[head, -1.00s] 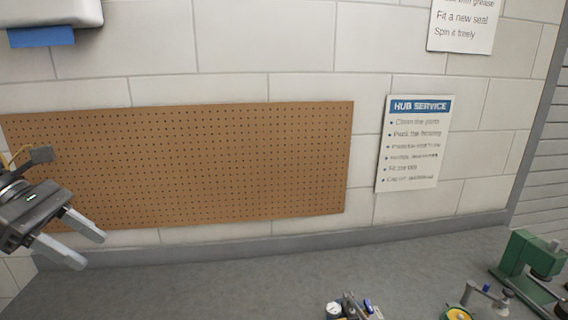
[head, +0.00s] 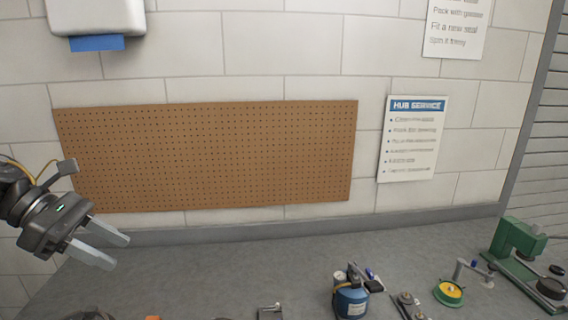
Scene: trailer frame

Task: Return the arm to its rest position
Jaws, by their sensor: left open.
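My left gripper (head: 106,246) comes in from the left edge in the head view. It is open, its two pale fingers apart with nothing between them. It hangs in the air in front of the wall, beside the lower left part of the pegboard (head: 210,155), above the left side of the grey bench (head: 215,268). My right gripper is not in the view.
On the bench's near side stand a blue canister (head: 350,302), a small yellow and green fixture (head: 449,292) and a green press (head: 517,240) at the right. A hub service sheet (head: 411,140) hangs on the wall. The bench's back middle is clear.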

